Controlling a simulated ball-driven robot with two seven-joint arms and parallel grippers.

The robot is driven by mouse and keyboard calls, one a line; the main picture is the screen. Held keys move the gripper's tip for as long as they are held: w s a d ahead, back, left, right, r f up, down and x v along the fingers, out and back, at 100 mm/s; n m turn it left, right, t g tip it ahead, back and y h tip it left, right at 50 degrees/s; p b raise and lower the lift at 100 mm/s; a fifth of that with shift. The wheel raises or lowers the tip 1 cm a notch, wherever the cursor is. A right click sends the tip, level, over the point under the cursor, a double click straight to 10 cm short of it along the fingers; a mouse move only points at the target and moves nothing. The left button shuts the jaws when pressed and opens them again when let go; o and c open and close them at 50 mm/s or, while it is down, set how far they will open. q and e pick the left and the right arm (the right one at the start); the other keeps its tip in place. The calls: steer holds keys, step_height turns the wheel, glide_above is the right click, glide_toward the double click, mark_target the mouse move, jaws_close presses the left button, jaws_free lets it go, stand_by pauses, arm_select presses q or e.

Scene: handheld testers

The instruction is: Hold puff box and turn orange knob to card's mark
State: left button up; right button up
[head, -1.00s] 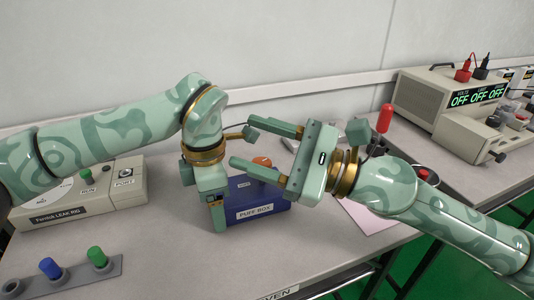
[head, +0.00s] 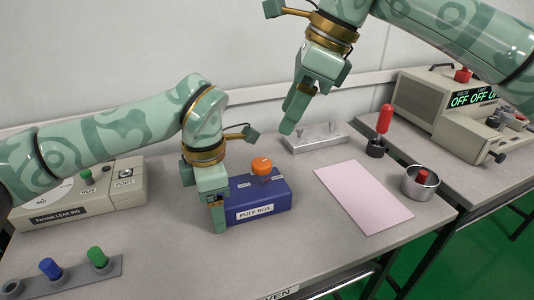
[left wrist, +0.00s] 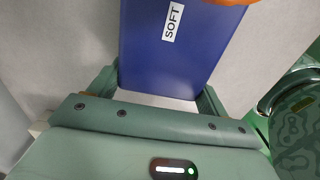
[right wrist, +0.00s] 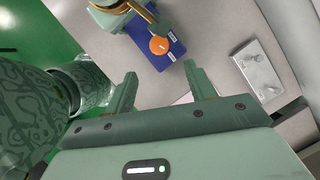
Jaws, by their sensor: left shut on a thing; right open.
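The blue puff box (head: 275,205) stands on the table with its label facing front. Its orange knob (head: 261,167) is on top; a light line shows on it in the right wrist view (right wrist: 159,45). My left gripper (head: 218,212) is shut on the box's left end; in the left wrist view its fingers flank the blue body (left wrist: 170,60) near the SOFT label. My right gripper (head: 290,125) is open and empty, raised behind and right of the box, clear of the knob. A pale pink card (head: 362,197) lies flat right of the box; I see no mark on it.
A leak rig (head: 75,207) and a rack (head: 75,277) with blue and green plugs are at left. A metal block (head: 315,138), a red-handled tool (head: 384,122) and a metal cup (head: 420,184) surround the card. A meter unit (head: 430,95) stands on the right table.

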mark_target(263, 162)
steer(key=x, duration=1)
steer(key=shift+a+f, duration=0.1)
